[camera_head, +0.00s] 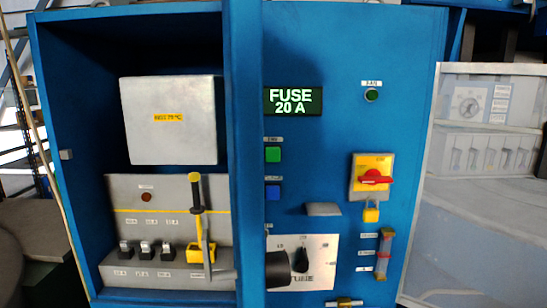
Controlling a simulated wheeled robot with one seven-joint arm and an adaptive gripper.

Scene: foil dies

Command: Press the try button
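Nothing covers either button. My gripper is not in view.
A black-and-yellow lever (196,205) stands at left. A red rotary switch (374,177) with padlock (371,212) is right.

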